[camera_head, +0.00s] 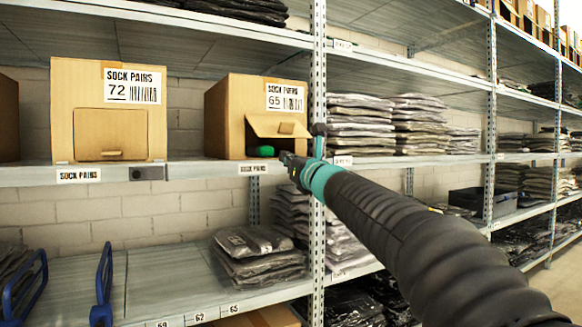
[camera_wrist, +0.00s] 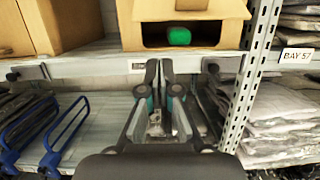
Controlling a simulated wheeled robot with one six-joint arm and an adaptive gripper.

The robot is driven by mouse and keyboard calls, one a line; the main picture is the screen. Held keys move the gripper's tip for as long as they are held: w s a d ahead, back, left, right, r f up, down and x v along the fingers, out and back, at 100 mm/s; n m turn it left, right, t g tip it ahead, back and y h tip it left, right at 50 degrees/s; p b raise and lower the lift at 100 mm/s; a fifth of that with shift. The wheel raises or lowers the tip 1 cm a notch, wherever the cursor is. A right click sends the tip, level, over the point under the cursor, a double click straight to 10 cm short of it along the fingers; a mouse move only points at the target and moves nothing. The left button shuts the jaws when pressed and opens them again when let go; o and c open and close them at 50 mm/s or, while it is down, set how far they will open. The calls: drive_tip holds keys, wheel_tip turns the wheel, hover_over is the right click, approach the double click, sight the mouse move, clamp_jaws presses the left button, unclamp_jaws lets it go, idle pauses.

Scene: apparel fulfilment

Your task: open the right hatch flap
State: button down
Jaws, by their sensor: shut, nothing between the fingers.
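The right cardboard box (camera_head: 232,120), labelled SOCK PAIRS 65, stands on the shelf beside the upright. Its hatch flap (camera_head: 262,128) is tilted outward and up from its top edge, with a dark opening below. A green item (camera_head: 262,151) shows inside the opening; it also shows in the wrist view (camera_wrist: 179,36). The flap (camera_wrist: 160,10) is at the top edge of the wrist view, partly cut off. My gripper (camera_wrist: 159,66) is shut and empty, with its fingertips just below and in front of the opening. In the head view my gripper (camera_head: 288,160) is below the flap, apart from it.
The left box (camera_head: 85,85), SOCK PAIRS 72, has its flap (camera_head: 110,134) closed. A metal upright (camera_head: 318,70) stands close right of my gripper. Folded bagged garments (camera_head: 360,125) lie beyond it. Blue-handled things (camera_head: 103,285) and more bags (camera_head: 258,258) are on the lower shelf.

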drive_tip(key=p+x, duration=0.5)
drive_tip(key=x, duration=0.4)
drive_tip(key=shift+w+a+r+p, duration=0.2)
drive_tip(key=shift+w+p, duration=0.1)
drive_tip(key=shift+w, duration=0.05)
idle(0.9)
drive_tip(key=shift+s+d+r+p, duration=0.7)
drive_tip(key=shift+s+r+p, duration=0.35)
drive_tip(key=shift+r+p, duration=3.2)
drive_tip(key=b+v, duration=0.8)
drive_tip(key=v, duration=0.2)
drive_tip(key=shift+s+d, duration=0.1)
drive_tip(key=shift+s, duration=0.05)
